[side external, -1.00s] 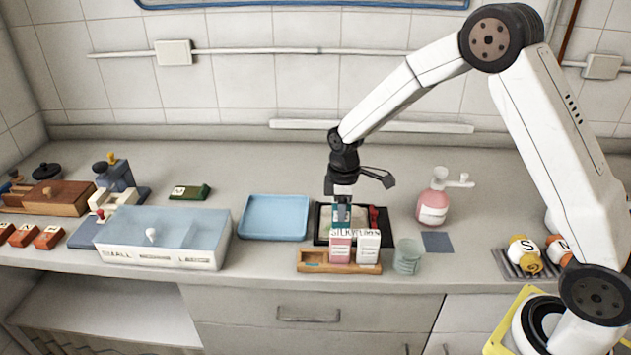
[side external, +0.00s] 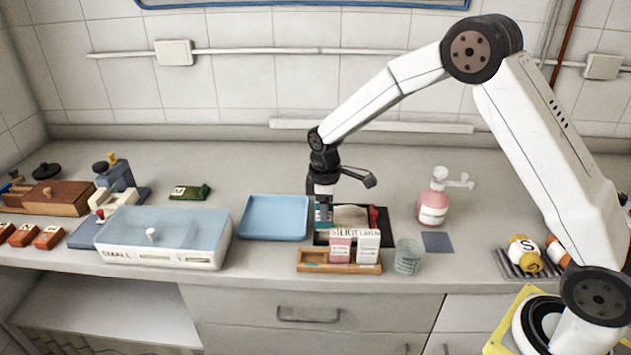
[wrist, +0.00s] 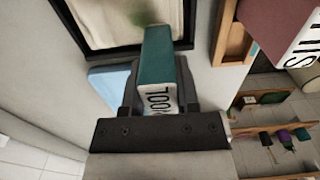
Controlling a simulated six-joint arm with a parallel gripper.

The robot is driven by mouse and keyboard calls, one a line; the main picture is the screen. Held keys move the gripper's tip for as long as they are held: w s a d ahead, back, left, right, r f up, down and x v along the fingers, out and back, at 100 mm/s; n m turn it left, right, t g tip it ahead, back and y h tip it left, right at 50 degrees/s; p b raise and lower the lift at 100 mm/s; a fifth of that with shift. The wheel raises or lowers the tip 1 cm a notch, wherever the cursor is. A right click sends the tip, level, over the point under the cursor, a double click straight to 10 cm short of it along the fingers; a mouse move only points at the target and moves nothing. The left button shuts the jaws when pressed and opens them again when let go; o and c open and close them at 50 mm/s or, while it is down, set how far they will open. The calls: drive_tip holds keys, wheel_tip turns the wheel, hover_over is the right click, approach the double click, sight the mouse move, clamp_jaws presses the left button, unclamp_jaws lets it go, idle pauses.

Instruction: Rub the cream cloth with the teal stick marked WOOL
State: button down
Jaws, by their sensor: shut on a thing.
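The teal stick marked WOOL (wrist: 160,62) is shut in my gripper (wrist: 158,100), its label end between the fingers in the wrist view. In the side view the stick (side external: 324,212) hangs below my gripper (side external: 323,190) at the left part of the dark tray. The cream cloth (side external: 350,215) lies in that tray, to the right of the stick. In the wrist view the cloth (wrist: 105,22) shows beyond the stick's far end, with a greenish smudge there. I cannot tell whether the stick touches the cloth.
A wooden rack (side external: 312,266) holding a pink and a white block stands in front of the dark tray. A blue tray (side external: 273,233) is just left. A glass beaker (side external: 408,257) and a pink pump bottle (side external: 433,208) stand right. The counter behind is clear.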

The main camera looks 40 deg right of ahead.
sight(349, 208)
drive_tip(key=shift+w+a, duration=0.4)
drive_tip(key=shift+a, duration=0.05)
drive_tip(key=shift+d+r, duration=0.1)
drive_tip(key=shift+s+d, duration=1.1)
drive_tip(key=shift+s, duration=0.1)
drive_tip(key=shift+s+d, duration=0.1)
drive_tip(key=shift+s+d, duration=1.1)
drive_tip(key=shift+s, duration=0.05)
drive_tip(key=shift+r, duration=2.9)
